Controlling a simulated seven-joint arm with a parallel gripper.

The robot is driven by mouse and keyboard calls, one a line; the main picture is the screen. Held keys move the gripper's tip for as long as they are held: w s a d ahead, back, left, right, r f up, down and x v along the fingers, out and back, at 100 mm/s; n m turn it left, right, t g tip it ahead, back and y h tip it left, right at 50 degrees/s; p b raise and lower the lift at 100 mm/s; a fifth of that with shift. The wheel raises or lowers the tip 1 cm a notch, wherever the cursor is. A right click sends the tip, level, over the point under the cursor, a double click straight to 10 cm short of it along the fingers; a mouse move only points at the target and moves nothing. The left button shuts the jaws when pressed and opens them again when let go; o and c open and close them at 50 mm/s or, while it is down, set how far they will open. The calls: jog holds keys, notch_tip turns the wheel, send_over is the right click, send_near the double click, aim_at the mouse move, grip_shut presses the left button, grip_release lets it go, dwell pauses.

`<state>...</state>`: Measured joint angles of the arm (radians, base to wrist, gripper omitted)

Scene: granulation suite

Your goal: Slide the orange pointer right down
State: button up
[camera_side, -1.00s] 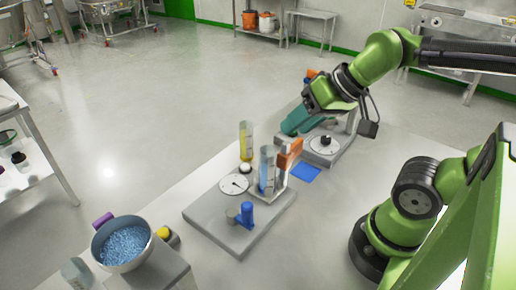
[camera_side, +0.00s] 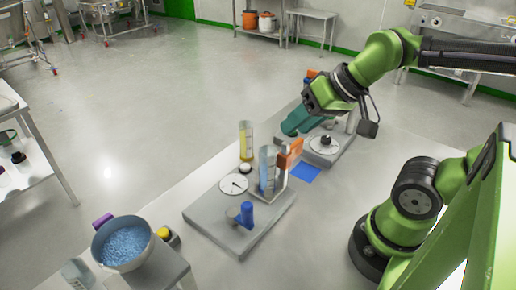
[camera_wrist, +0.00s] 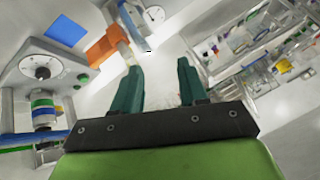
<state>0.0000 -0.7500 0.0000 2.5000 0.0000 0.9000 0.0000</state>
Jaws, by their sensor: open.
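The orange pointer (camera_side: 289,153) stands beside a clear upright cylinder with blue liquid (camera_side: 267,173), at its upper right in the side view. In the wrist view an orange block (camera_wrist: 103,47) shows left of my fingers, beside a pale tube. My gripper (camera_side: 292,129) has teal fingers and hangs just behind and above the orange pointer in the side view. In the wrist view my gripper (camera_wrist: 158,67) is open, with nothing between its fingers. The fingers are apart from the orange block. The pointer's lower part and any scale are too small to read.
A dial with a black knob (camera_side: 323,145) stands right of the pointer, and a blue square (camera_side: 305,172) lies below. A yellow cylinder (camera_side: 246,141), a white dial (camera_side: 234,184) and a blue post (camera_side: 247,214) stand nearby. A bowl of blue granules (camera_side: 124,247) is at front left.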

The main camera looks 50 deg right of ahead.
jog(key=m+g+h, duration=0.2)
jog(key=m+g, duration=0.5)
jog(key=m, duration=0.7)
send_near(298, 141)
notch_tip(298, 141, down, 11)
jog(key=shift+w+a+f, duration=0.1)
jog(key=shift+c, duration=0.4)
grip_shut()
